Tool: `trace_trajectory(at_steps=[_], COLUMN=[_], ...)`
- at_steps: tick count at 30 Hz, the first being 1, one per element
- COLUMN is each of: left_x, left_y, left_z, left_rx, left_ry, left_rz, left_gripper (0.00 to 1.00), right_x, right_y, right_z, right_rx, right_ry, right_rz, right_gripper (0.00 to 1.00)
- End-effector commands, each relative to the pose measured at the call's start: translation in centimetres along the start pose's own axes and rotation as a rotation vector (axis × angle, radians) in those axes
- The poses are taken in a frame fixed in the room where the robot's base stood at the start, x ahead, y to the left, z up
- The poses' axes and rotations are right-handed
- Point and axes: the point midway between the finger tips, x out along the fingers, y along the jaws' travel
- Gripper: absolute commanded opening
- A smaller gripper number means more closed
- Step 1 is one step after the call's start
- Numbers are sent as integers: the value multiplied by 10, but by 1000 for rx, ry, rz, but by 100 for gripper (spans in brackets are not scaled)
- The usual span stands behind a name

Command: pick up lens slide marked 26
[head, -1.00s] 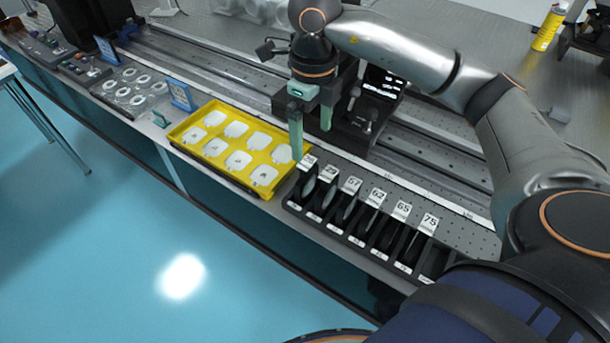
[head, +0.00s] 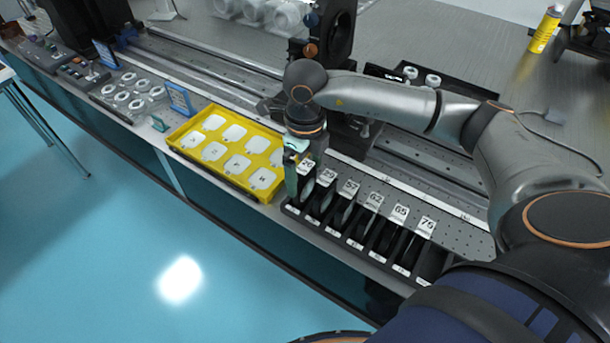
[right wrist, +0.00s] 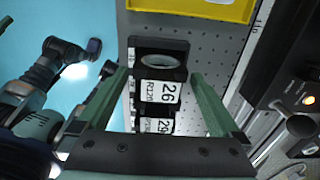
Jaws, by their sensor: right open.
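The lens slide marked 26 (head: 308,165) stands upright in the leftmost slot of a black slide rack (head: 367,258) in the head view, partly hidden by my right gripper. In the right wrist view the slide's white label (right wrist: 160,92) reads 26, with a round lens in a black frame above it. My right gripper (right wrist: 158,74) is open. Its two green fingers show on either side of the slide, with visible room at both sides. In the head view the right gripper (head: 303,168) is low over the rack's left end. My left gripper is not seen.
Slides marked 29 (head: 328,176), 57 (head: 350,188), 62 (head: 375,200) and others stand in a row to the right. A yellow tray (head: 187,152) with white pads is close on the left. Rails and a dark optical mount are behind. Open floor lies in front.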

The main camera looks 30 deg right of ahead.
Motion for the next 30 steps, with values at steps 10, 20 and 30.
trace_trajectory(at_steps=[10, 20, 30], left_x=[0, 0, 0], left_y=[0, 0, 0], left_z=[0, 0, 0], left_rx=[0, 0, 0], left_ry=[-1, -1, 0], left_rz=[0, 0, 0], left_gripper=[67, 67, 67], right_x=[-1, -1, -1], right_y=[0, 0, 0], right_z=[0, 0, 0], right_rx=[0, 0, 0], right_ry=[0, -1, -1], right_rz=[0, 0, 0], right_gripper=[64, 27, 0])
